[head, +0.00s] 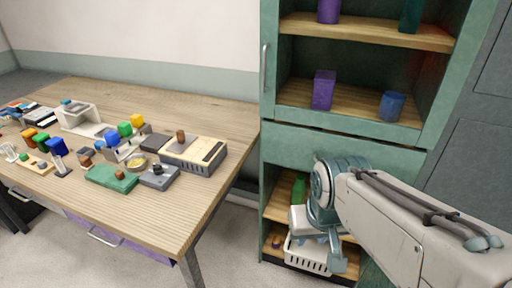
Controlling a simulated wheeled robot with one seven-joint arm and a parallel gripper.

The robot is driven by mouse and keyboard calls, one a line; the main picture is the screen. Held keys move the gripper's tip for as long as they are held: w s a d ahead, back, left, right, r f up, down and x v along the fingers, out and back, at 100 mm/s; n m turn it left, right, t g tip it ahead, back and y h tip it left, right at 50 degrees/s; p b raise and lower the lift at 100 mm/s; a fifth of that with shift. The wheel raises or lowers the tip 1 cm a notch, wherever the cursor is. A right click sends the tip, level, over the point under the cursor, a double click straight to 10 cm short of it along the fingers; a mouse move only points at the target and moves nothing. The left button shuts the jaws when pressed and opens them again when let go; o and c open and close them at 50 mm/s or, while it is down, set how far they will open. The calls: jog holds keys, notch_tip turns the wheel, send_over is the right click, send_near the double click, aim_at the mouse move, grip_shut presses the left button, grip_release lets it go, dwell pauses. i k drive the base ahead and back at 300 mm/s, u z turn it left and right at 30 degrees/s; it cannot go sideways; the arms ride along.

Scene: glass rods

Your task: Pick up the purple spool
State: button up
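A purple block-like object (323,89) stands on the middle shelf, and another purple object (329,11) is on the top shelf, cut off by the picture edge. My gripper (318,244) points down in front of the lower cabinet opening, over the white basket and right of the small purple object. Its fingers are hard to make out, so I cannot tell whether they are open.
The white basket (308,259) stands low in the cabinet (345,145). A green bottle-like object (298,189) is on the shelf above. A blue cup-like object (392,106) stands on the middle shelf. A wooden table (200,208) at left carries many small items. Floor shows between table and cabinet.

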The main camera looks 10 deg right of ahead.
aim_at(276, 239)
jog(key=u, duration=0.2)
jog(key=i, duration=0.9)
jog(key=u, duration=0.05)
